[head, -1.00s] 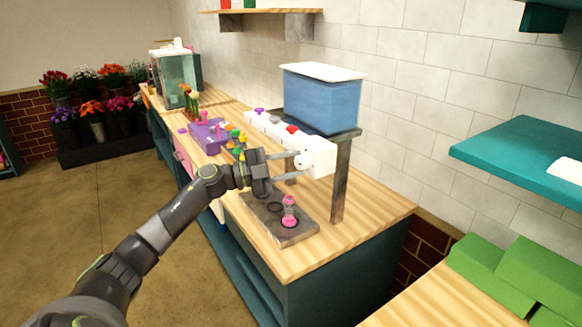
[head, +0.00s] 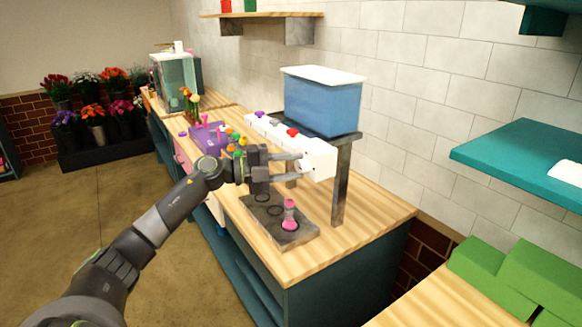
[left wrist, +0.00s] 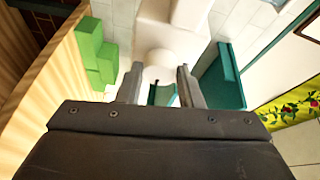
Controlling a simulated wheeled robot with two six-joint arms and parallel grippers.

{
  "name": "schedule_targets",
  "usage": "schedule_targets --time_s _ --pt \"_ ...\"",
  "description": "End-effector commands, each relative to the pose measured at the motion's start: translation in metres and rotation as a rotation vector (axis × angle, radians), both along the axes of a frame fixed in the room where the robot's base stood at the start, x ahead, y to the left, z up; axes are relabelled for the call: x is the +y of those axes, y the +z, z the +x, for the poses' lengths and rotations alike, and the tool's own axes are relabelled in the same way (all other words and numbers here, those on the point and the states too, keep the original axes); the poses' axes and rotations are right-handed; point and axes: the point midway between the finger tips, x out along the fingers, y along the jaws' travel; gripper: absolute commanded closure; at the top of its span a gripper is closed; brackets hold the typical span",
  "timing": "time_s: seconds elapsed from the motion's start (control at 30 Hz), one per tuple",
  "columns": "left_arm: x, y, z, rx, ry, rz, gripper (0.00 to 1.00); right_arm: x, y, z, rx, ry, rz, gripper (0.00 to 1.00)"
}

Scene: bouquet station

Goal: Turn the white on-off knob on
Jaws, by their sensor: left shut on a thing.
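The white on-off knob (left wrist: 161,58) shows in the left wrist view as a pale round shape between my fingertips. It sits on the front of the white panel (head: 322,162) below the blue tank (head: 322,103). My left gripper (head: 300,164) reaches the near end of this panel in the head view, with its fingers around the knob and mostly hiding it. In the left wrist view the same gripper (left wrist: 160,80) is shut on the knob, one finger on each side. The knob's marking cannot be made out. My right gripper is in neither view.
A dark tray (head: 268,226) with round marks and a pink vase (head: 289,215) lies on the wooden counter below the panel. Red (head: 292,132) and purple (head: 260,114) knobs sit farther along the panel. A metal post (head: 340,182) stands close right of the gripper.

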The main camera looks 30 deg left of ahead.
Motion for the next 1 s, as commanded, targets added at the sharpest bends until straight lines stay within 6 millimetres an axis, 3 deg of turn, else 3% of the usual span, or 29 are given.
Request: schedule_targets --time_s 0.13,0.17,0.33,0.67,1.0 --pt "0.000 -0.003 -0.001 0.003 -0.004 0.003 0.90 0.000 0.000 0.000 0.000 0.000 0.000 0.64" --pt "-0.001 -0.003 -0.001 0.004 -0.004 0.004 0.66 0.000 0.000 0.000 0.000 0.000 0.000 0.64" --pt "0.000 -0.002 -0.001 0.003 -0.003 0.002 0.45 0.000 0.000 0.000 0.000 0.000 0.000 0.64" --pt "0.002 -0.002 -0.002 0.001 -0.001 0.001 0.45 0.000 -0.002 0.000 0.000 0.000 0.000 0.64" --pt "0.033 -0.005 -0.033 0.004 0.001 0.007 0.45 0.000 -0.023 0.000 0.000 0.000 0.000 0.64"
